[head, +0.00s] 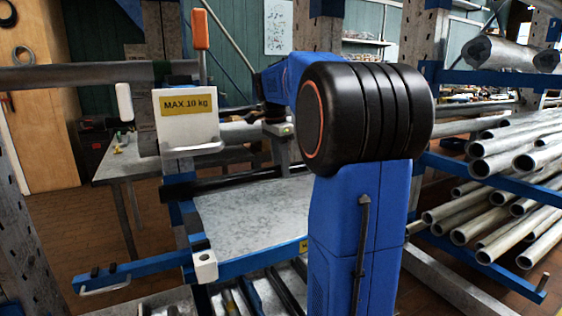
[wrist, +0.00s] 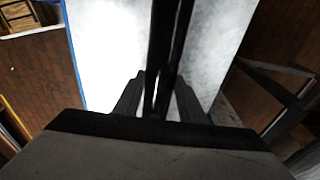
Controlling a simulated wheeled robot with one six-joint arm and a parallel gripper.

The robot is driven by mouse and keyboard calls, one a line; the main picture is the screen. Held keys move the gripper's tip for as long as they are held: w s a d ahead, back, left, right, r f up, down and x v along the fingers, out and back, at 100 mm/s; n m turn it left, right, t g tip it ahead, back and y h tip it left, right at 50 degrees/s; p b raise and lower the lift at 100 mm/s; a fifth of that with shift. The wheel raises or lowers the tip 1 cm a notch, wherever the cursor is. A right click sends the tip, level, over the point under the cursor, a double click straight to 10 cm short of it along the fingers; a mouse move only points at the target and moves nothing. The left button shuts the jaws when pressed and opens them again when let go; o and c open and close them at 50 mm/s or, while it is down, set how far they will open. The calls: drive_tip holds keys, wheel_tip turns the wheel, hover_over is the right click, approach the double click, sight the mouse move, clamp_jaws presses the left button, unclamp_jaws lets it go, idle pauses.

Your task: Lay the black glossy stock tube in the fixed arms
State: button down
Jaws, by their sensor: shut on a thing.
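The black glossy stock tube (head: 225,183) lies roughly level across the middle of the head view, above a grey sheet-like surface. In the wrist view the tube (wrist: 170,55) runs up from between the fingers, with a bright streak along it. My gripper (head: 284,165) is shut on the tube near its right part; my large blue and black arm partly hides this area. In the wrist view the gripper fingers (wrist: 158,100) stand on either side of the tube. Blue arms (head: 135,268) stick out at the lower left, one with a pale end block (head: 205,266). I cannot tell whether the tube touches them.
A pale bracket marked MAX. 10 kg (head: 188,118) with an orange-handled lever (head: 201,32) stands left of my arm. A thick grey tube (head: 70,77) lies at upper left. A rack of metal tubes (head: 500,180) fills the right. A bench (head: 125,165) stands behind.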

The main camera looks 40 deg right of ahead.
drive_tip(key=shift+f, duration=1.4)
drive_tip(key=c, duration=1)
unclamp_jaws()
drive_tip(key=shift+c, duration=0.2)
wheel_tip(320, 180, up, 17)
drive_tip(key=a, duration=0.2)
drive_tip(key=shift+w+r, duration=0.15)
drive_tip(key=shift+w, duration=0.15)
